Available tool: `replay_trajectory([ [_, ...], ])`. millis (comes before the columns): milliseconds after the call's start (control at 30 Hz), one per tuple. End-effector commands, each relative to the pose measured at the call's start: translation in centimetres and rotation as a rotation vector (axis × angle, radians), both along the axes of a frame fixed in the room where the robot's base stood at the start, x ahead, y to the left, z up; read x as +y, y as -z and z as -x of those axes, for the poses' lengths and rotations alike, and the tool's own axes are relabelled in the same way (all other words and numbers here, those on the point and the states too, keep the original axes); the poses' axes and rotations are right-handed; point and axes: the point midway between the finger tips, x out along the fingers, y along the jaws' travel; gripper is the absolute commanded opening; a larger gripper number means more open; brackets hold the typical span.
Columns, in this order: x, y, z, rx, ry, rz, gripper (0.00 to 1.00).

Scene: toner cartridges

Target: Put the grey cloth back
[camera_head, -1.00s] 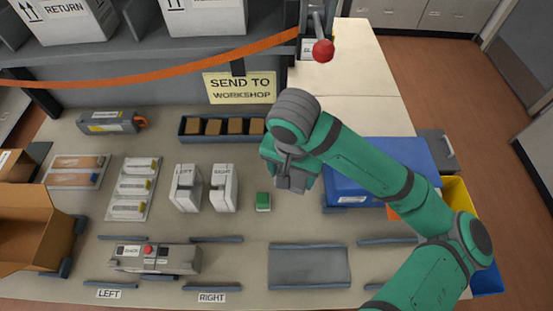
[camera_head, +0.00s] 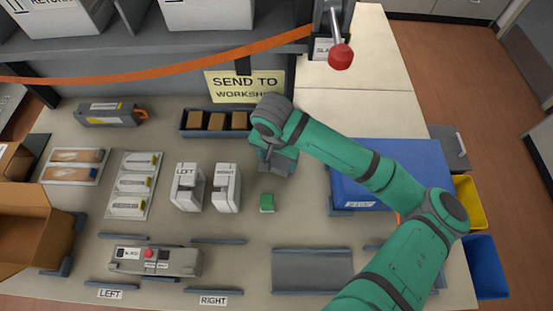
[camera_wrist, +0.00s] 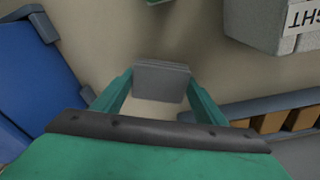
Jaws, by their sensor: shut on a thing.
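The grey cloth (camera_wrist: 160,82) is a small, folded-looking grey piece between the two green fingers in the wrist view. My gripper (camera_wrist: 159,92) is shut on it and holds it above the table. In the head view my gripper (camera_head: 273,168) is in front of the right part of the brown-block tray, behind the small green block (camera_head: 267,203). The cloth is hard to make out there, as my own wrist covers most of it.
The white boxes LEFT (camera_head: 187,187) and RIGHT (camera_head: 227,188) stand just left of my gripper. A dark tray (camera_head: 188,133) of brown blocks lies behind. A blue bin (camera_head: 375,170) is to the right. An empty grey tray (camera_head: 313,270) lies in front.

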Motion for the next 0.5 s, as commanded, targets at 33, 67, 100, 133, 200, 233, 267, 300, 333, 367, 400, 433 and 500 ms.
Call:
replay_trajectory([
  [33,-0.06,0.57,0.04,0.001,0.000,0.001,0.45],
  [67,-0.03,0.83,0.05,0.001,0.000,0.001,0.45],
  [100,-0.02,1.09,0.06,0.001,-0.001,0.000,0.45],
  [133,-0.03,1.22,0.06,0.001,-0.001,0.000,0.45],
  [200,-0.12,1.31,0.05,0.000,0.002,0.000,0.45],
  [233,-0.17,1.31,0.04,0.000,0.002,0.000,0.45],
  [267,-0.21,1.29,0.04,0.000,0.003,0.000,0.45],
  [300,-0.25,1.28,0.03,0.000,0.004,0.000,0.45],
  [333,-0.25,1.28,0.04,0.000,0.004,0.000,0.45],
  [367,-0.24,1.27,0.04,0.000,0.004,0.000,0.45],
  [400,-0.21,1.31,0.05,0.000,0.003,0.000,0.45],
  [433,-0.17,1.36,0.05,0.000,0.003,0.000,0.45],
  [500,-0.10,1.54,0.05,0.000,0.002,-0.001,0.45],
])
